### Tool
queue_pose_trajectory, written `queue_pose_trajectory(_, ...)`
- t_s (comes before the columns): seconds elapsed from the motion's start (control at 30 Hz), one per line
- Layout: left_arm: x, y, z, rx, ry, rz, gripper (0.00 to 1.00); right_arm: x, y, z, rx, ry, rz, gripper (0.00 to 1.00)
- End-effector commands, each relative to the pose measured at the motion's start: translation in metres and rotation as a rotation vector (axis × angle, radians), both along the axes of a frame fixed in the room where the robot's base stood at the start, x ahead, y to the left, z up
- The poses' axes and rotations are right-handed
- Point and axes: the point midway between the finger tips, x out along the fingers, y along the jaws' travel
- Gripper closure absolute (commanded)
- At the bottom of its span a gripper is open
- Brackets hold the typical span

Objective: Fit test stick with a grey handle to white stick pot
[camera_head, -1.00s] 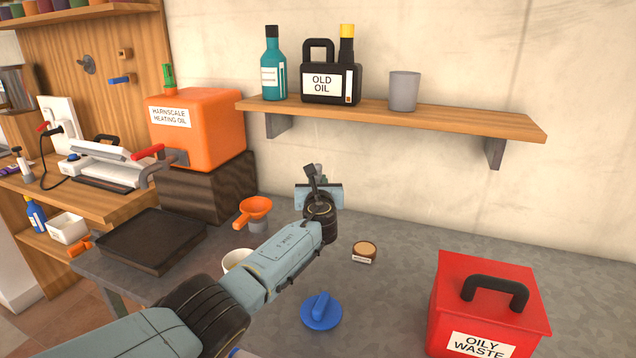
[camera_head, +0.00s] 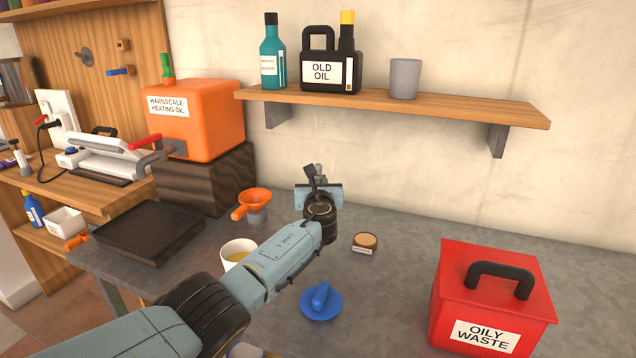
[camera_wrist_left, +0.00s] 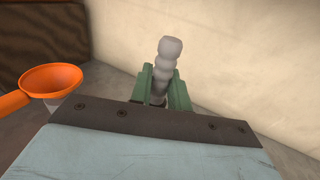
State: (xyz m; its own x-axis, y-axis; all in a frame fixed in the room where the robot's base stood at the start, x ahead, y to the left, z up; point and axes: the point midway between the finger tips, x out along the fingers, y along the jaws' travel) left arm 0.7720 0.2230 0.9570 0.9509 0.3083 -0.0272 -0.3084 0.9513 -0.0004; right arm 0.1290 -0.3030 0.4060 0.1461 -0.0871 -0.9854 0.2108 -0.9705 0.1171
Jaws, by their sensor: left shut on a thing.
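My left gripper (camera_head: 316,178) is over the back of the grey bench, near the wall. In the left wrist view its green fingers (camera_wrist_left: 161,92) are shut on a ribbed grey handle (camera_wrist_left: 168,58), which stands up between them. The stick below the handle is hidden by the gripper. A white pot (camera_head: 236,249) with something yellowish inside stands on the bench behind my left forearm, which hides part of it. I cannot tell whether this is the stick pot. My right gripper is not in view.
An orange funnel (camera_head: 254,199) stands left of my gripper and shows in the wrist view (camera_wrist_left: 52,80). A black tray (camera_head: 150,232) lies left.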

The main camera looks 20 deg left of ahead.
Motion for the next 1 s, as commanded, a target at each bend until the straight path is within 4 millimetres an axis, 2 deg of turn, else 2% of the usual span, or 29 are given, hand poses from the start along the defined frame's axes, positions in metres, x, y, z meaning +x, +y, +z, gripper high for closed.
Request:
queue_pose_trajectory(0.87,0.0,0.0,-0.025,0.0,0.001,0.0,1.0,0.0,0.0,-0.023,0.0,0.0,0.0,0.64)
queue_pose_trajectory(0.9,0.0,0.0,-0.025,0.0,0.001,0.0,0.8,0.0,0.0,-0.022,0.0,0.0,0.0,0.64)
queue_pose_trajectory(1.0,0.0,0.0,-0.025,0.0,0.001,0.0,0.66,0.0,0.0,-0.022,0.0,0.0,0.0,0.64)
